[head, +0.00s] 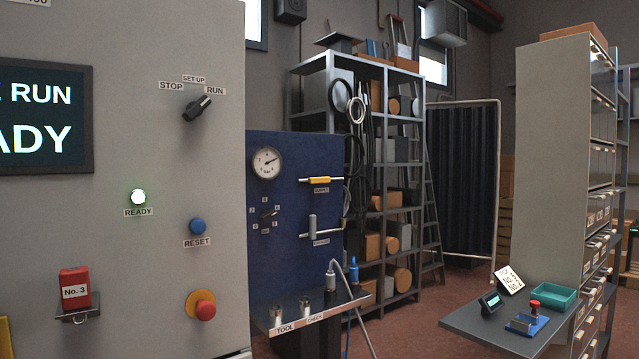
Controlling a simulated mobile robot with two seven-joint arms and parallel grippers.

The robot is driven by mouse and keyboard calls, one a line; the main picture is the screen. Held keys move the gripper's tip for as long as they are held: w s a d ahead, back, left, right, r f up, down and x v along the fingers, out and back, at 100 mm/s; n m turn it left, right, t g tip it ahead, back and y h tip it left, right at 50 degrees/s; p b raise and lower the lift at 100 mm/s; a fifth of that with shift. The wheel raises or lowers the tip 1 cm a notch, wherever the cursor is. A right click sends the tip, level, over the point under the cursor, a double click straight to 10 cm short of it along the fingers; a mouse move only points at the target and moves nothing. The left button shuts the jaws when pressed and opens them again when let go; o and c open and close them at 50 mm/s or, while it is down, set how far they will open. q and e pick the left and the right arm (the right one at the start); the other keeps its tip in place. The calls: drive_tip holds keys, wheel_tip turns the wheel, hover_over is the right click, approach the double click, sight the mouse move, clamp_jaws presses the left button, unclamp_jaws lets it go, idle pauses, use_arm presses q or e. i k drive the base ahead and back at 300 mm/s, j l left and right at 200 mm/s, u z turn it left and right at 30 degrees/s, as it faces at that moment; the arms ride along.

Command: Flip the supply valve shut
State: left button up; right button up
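The supply valve has a yellow handle (320,180) on a short horizontal pipe on the blue panel (292,255). Its handle lies along the pipe, and a small label below it seems to read SUPPLY. Below it a second valve has a grey handle (312,223) that stands upright across its own pipe. A round pressure gauge (266,163) sits at the panel's upper left, its needle pointing up and right. Neither of my grippers shows in the head view.
A grey cabinet (150,275) fills the left, with a selector (197,108) turned toward RUN, a lit READY lamp (138,197) and a red stop button (201,305). A ledge (312,312) with connectors and a hose juts out below the panel. A small table (480,330) stands right.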

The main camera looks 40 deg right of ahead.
sight(325, 180)
drive_tip(key=i+l, duration=0.1)
drive_tip(key=l, duration=0.35)
drive_tip(key=i+l, duration=0.15)
drive_tip(key=l, duration=0.3)
drive_tip(key=i+l, duration=0.1)
drive_tip(key=l, duration=0.35)
drive_tip(key=i+l, duration=0.1)
drive_tip(key=l, duration=0.35)
drive_tip(key=i+l, duration=0.1)
drive_tip(key=l, duration=0.35)
drive_tip(key=i+l, duration=0.15)
drive_tip(key=l, duration=0.3)
drive_tip(key=i+l, duration=0.1)
drive_tip(key=l, duration=0.35)
drive_tip(key=z, duration=0.05)
